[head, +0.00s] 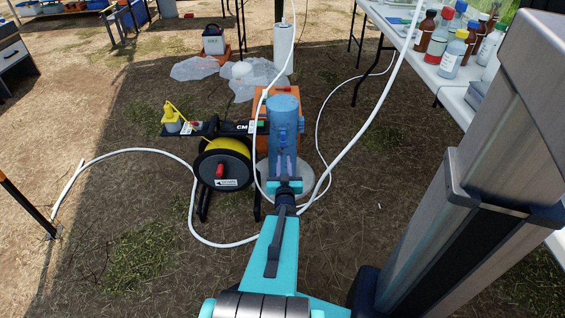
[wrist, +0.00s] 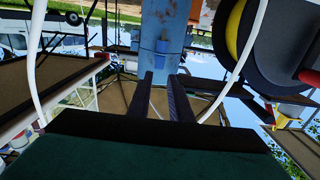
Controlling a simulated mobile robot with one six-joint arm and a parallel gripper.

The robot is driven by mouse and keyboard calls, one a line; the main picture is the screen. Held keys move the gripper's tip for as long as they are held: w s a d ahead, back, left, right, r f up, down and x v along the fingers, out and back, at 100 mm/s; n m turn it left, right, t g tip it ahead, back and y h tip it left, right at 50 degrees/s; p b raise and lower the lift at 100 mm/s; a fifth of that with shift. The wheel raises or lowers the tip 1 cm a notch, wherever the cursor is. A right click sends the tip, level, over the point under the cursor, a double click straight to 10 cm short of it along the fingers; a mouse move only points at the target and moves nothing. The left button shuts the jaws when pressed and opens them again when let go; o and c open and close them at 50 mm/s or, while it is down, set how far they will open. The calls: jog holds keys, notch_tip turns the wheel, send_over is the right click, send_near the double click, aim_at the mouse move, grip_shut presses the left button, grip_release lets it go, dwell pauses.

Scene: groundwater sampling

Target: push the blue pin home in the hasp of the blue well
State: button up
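The blue well (head: 284,112) is an upright blue casing in the middle of the head view. It also shows at the top middle of the wrist view (wrist: 164,18). A small darker blue fitting (wrist: 162,46) sits on its face, just beyond my fingertips. I cannot tell the pin from the hasp there. My gripper (head: 286,162) is in front of the well, hiding its lower part in the head view. In the wrist view its two dark fingers (wrist: 161,78) point at the well, with a narrow gap and nothing visible between them.
A reel with a yellow drum (head: 226,160) stands just left of the well, with an orange case (head: 262,106) behind. White hose (head: 140,151) loops over the ground around the well. A table with bottles (head: 398,38) is at the right.

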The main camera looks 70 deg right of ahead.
jog(key=shift+d, duration=0.25)
jog(key=c, duration=0.4)
jog(key=shift+s+d+y+p, duration=0.1)
jog(key=shift+d+y+p, duration=0.2)
grip_shut()
jog(key=s+d+m+g+y+p, duration=0.5)
jog(key=s+d+m+y+p, duration=0.1)
jog(key=d+m+y+p, duration=0.15)
jog(key=s+a+r+m+g+y+p, duration=0.3)
jog(key=s+r+m+y, duration=0.4)
jog(key=r, duration=0.4)
jog(key=shift+s+a+r+m+g+p, duration=0.2)
jog(key=shift+s+r+m+g+p, duration=0.3)
jog(key=shift+p, duration=0.6)
jog(key=shift+w+f, duration=0.1)
jog(key=shift+w, duration=0.05)
